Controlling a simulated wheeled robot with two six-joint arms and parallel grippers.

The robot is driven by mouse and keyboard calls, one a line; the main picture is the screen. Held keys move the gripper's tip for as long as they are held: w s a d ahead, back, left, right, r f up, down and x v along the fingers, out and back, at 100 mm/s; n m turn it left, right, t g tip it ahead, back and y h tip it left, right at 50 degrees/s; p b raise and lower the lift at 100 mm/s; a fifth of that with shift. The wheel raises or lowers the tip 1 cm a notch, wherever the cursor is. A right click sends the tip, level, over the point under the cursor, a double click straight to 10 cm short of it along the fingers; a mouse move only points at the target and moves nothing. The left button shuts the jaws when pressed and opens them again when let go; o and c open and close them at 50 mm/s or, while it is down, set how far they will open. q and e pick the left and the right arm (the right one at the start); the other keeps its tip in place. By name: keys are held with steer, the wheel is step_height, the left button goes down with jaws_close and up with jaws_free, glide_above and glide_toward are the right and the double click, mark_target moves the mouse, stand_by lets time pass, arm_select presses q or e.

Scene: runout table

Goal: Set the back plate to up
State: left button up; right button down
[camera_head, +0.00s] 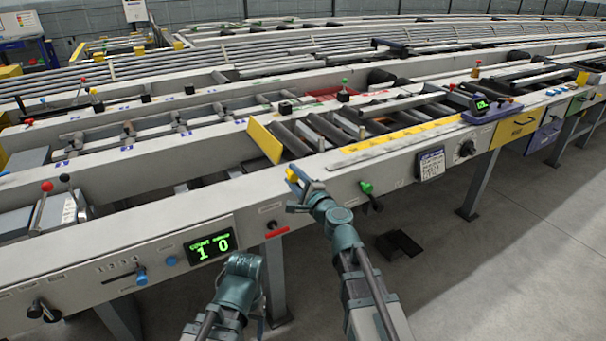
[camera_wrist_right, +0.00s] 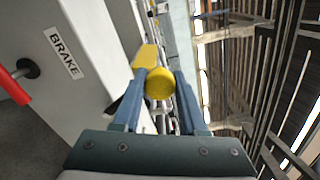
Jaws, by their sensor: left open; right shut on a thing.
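A yellow plate (camera_head: 264,142) stands raised at the left end of the dark rollers, its face slanting. A yellow knob (camera_head: 291,174) is at the table's front edge just below and right of the plate. My right gripper (camera_head: 297,186) is shut on this yellow knob; in the right wrist view the knob (camera_wrist_right: 159,84) sits between both fingers, with a yellow bar or plate (camera_wrist_right: 146,56) behind it. My left gripper (camera_head: 243,264) is low in front of the table, open and apart from it; its fingers are hardly visible.
A BRAKE label (camera_wrist_right: 63,52) and a red handle (camera_wrist_right: 14,86) are on the front panel. A green display (camera_head: 211,246) is at left, a green-knobbed lever (camera_head: 367,188) right of my right gripper. Rollers (camera_head: 320,130) lie behind; a yellow-marked rail (camera_head: 395,138) runs right.

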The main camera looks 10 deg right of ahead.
arm_select(q)
steer(key=shift+f+b, duration=1)
steer(key=shift+f, duration=0.2)
arm_select(e)
steer(key=shift+s+a+f+n, duration=0.3)
steer(key=shift+a+f+n, duration=0.4)
steer(key=shift+n, duration=0.3)
steer(key=shift+s+a+f+n, duration=0.25)
steer(key=shift+a+f+n, duration=0.25)
steer(key=shift+a+n, duration=0.4)
steer(key=shift+s, duration=0.1)
steer(key=shift+c, duration=2.3)
jaws_free()
steer(key=shift+d, duration=0.1)
